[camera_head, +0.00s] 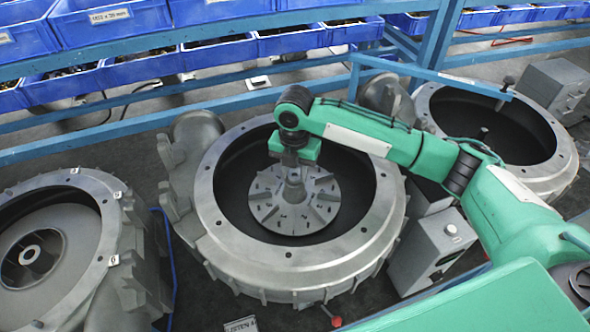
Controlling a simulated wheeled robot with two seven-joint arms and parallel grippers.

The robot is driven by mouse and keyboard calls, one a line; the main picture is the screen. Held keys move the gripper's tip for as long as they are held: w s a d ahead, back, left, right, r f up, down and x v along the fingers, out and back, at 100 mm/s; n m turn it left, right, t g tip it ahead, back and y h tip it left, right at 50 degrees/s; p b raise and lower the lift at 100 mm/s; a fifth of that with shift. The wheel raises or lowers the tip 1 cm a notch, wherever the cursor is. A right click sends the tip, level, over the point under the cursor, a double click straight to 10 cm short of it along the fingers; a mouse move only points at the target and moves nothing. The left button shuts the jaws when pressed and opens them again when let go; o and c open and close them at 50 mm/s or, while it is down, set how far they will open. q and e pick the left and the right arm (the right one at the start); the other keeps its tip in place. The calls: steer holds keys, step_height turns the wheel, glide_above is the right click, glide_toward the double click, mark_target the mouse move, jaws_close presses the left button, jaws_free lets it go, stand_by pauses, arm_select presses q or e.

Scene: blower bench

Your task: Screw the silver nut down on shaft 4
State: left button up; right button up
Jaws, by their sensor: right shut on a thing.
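My right gripper (292,165) points straight down over the middle of the centre blower housing (225,225). It is shut on a small silver piece, which looks like the silver nut (293,176), at the top of the hub. Below it lies a round grey bladed impeller (265,206) with small marks on its face, set inside the dark bowl of the housing. The shaft tip is hidden by the gripper and nut, so I cannot tell how far down the nut sits. My left gripper is not in view.
Another housing (75,235) with an open bowl stands at the left, and one more (548,175) at the upper right. Blue bins (110,22) on a blue rack (210,107) line the back. A grey box (432,245) stands right of the centre housing.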

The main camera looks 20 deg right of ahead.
steer(key=m, duration=2.1)
steer(key=o, duration=0.8)
steer(key=shift+o, duration=0.2)
steer(key=shift+a, duration=0.15)
steer(key=shift+w, duration=0.1)
